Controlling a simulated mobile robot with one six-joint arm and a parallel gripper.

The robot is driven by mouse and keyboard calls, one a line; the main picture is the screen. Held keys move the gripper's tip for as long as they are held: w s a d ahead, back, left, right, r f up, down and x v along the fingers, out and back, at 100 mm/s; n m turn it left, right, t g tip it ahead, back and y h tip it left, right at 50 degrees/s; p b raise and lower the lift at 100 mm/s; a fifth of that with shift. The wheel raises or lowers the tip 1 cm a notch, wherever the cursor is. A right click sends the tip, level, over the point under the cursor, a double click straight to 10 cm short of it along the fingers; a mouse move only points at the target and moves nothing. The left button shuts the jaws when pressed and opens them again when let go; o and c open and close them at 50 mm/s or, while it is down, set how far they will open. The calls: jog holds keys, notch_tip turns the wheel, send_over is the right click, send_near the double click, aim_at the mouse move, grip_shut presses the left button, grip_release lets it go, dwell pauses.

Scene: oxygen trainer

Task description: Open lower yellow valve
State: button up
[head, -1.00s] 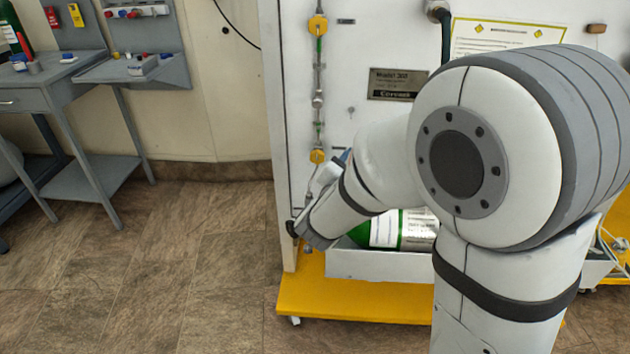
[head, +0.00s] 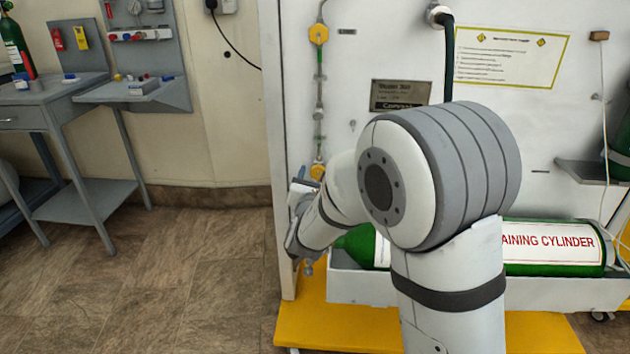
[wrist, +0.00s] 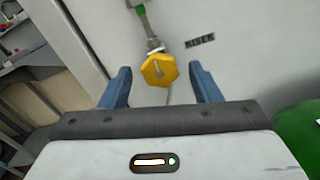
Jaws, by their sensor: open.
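The lower yellow valve (wrist: 159,69) is a yellow hexagonal knob on a thin pipe on the white panel (head: 370,50). In the wrist view it sits between and just beyond the two blue fingertips of my gripper (wrist: 162,80), with a gap on both sides. My gripper is open and holds nothing. In the head view the lower valve (head: 318,171) is at the left part of the panel, partly hidden by my gripper (head: 303,180). The upper yellow valve (head: 318,34) is higher on the same pipe.
A green training cylinder (head: 553,258) lies in a white tray (head: 362,289) above a yellow base (head: 340,322). A grey workbench (head: 52,118) stands at the left. The floor (head: 195,270) between bench and panel is clear.

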jog(key=shift+c, duration=0.4)
jog(key=c, duration=0.9)
jog(key=shift+a, duration=0.1)
jog(key=shift+r+n, duration=0.1)
jog(key=shift+n, duration=0.2)
jog(key=n+p, duration=0.2)
jog(key=n, duration=0.2)
jog(key=shift+p, duration=0.3)
jog(key=n+p, duration=0.2)
jog(key=n, duration=0.2)
jog(key=shift+n, duration=0.4)
